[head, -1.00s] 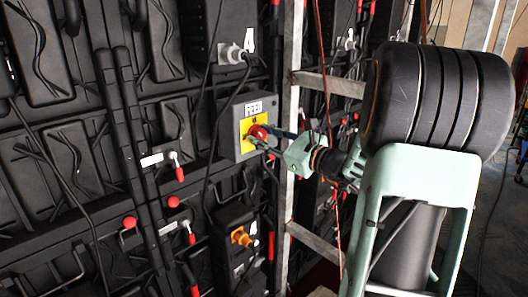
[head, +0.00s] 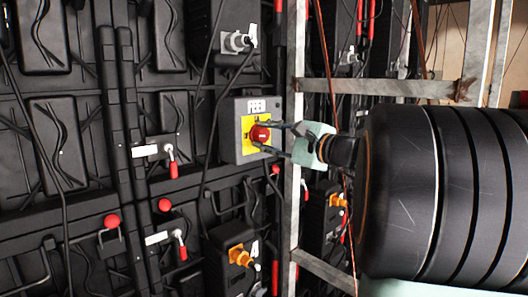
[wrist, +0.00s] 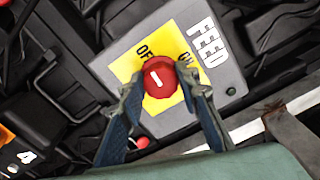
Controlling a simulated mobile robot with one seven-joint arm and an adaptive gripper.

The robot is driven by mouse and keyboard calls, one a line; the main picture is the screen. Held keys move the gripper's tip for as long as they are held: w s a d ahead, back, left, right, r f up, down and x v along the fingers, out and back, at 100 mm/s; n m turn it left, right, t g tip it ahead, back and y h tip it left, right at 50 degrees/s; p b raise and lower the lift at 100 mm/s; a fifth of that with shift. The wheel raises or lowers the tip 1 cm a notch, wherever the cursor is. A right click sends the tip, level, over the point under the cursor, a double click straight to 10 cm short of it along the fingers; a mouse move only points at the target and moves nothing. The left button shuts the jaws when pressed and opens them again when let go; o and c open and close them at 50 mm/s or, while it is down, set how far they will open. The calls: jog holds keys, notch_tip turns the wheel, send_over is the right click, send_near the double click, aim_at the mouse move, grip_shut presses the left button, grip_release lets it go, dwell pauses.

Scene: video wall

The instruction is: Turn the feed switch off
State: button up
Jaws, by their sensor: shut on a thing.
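The feed switch is a grey box (head: 240,152) labelled FEED, fixed to the back of the video wall, left of a metal upright. On its yellow plate is a round red knob (head: 261,134). In the wrist view, the knob (wrist: 160,77) carries a short white mark, slanted with its upper end to the left. The OFF label (wrist: 144,51) is above and left of the knob; ON is above and right, partly hidden by a finger. My gripper (wrist: 162,84) is shut on the knob, one finger on each side. It reaches in from the right in the head view (head: 268,136).
A metal frame upright (head: 292,110) stands just right of the box, with a crossbar (head: 385,88) beyond. Red-tipped handles (head: 173,170) are at left.

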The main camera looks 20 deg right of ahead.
jog(key=shift+n+b, duration=0.5)
jog(key=shift+b, duration=0.05)
jog(key=o, duration=1.2)
jog(key=shift+c, duration=0.2)
jog(key=v, duration=1.2)
